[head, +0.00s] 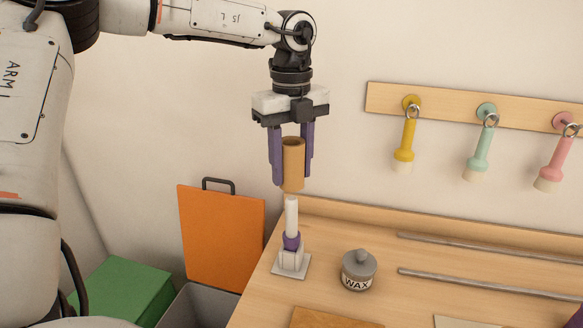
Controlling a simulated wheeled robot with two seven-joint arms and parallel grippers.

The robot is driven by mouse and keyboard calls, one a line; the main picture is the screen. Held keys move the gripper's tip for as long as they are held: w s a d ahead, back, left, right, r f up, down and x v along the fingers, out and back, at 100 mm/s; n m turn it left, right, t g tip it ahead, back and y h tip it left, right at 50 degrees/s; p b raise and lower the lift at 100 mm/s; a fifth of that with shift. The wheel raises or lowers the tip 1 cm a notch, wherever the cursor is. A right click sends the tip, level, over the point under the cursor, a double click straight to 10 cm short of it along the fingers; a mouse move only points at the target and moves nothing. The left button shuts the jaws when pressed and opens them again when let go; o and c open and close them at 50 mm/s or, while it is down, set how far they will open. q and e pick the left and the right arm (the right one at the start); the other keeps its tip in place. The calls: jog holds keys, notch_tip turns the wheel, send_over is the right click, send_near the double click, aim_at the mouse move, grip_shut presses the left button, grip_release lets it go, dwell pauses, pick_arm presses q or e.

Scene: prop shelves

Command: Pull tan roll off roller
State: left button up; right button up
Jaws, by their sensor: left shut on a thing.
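The tan roll (292,164) is an upright tube held between the purple fingers of my left gripper (291,170). The gripper points down and is shut on the roll. The roller (291,218) stands upright below it, with a white rod, a purple collar and a pale square base on the wooden table. The roll's lower end appears above or right at the roller's tip; I cannot tell whether they touch. My right gripper is not in view.
A grey wax jar (358,271) stands right of the roller. Two metal rods (480,284) lie on the table (330,232). Yellow (404,138), mint (481,148) and pink (556,160) tools hang from a wall rail. An orange board (222,238) and green box (122,292) are at left.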

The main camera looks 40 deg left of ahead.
pick_arm(q)
jog(key=shift+r, duration=0.1)
dwell(0.3)
jog(key=shift+r, duration=1.9)
